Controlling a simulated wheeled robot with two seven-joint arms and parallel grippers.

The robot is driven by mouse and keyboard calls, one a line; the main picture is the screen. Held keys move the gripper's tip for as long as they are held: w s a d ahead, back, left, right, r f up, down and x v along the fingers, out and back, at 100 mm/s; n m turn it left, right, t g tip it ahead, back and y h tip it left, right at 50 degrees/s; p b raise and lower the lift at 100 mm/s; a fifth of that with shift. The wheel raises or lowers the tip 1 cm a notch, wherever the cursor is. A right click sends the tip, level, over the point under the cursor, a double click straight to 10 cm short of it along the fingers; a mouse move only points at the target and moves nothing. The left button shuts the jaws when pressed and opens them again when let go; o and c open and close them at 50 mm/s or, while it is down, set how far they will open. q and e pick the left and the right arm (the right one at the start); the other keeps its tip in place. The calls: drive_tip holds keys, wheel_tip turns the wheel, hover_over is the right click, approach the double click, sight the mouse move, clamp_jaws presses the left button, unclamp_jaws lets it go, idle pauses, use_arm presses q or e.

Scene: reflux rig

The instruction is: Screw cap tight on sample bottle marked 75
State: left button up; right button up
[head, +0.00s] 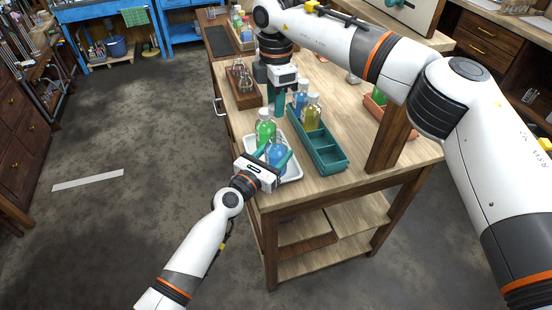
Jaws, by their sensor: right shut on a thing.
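A blue bottle (276,153) stands in a white tray (293,172) near the table's front left corner. My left gripper (274,156) has its teal fingers spread on either side of it; whether they touch it is unclear. A green bottle (265,131) with a pale cap stands just behind in the same tray. My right gripper (277,108) points down above the table behind the green bottle, its fingers close together on something small that I cannot make out. The number 75 is not readable on any bottle. Whether the blue bottle has a cap is hard to see.
A teal divided bin (325,152) lies right of the white tray. A yellow bottle (312,113) and another blue bottle (300,98) stand at its far end. A wooden rack with flasks (245,92) is at the table's left edge. A wooden post (388,140) stands right.

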use_arm(q)
drive_tip(key=c, duration=0.6)
use_arm(e)
hover_over(276, 135)
drive_tip(key=shift+f, duration=2.5)
drive_tip(key=shift+f, duration=0.9)
drive_tip(key=shift+f, duration=0.6)
use_arm(q)
clamp_jaws()
use_arm(e)
drive_tip(key=m, duration=0.4)
drive_tip(key=shift+m, duration=0.4)
drive_tip(key=m, duration=0.5)
